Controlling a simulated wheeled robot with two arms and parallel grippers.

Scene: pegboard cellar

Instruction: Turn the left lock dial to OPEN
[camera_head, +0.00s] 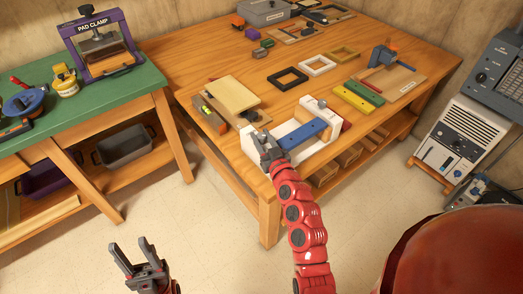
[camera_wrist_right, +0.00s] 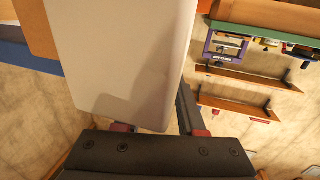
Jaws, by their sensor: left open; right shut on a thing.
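A white fixture (camera_head: 250,154) with a long blue bar (camera_head: 303,136) stands at the near corner of the wooden table. A small grey knob (camera_head: 322,103) shows on its right end block. My right gripper (camera_head: 265,142) is at the fixture's left end, shut on what seems to be the left lock dial. Its fingers hide that dial and any OPEN mark. In the right wrist view a pale white block (camera_wrist_right: 130,60) fills the space before the gripper, and the dial cannot be made out. My left gripper (camera_head: 134,256) is open and empty, low over the floor, away from the table.
A green bench (camera_head: 100,97) with a pad clamp (camera_head: 99,42) stands left. The floor between is clear.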

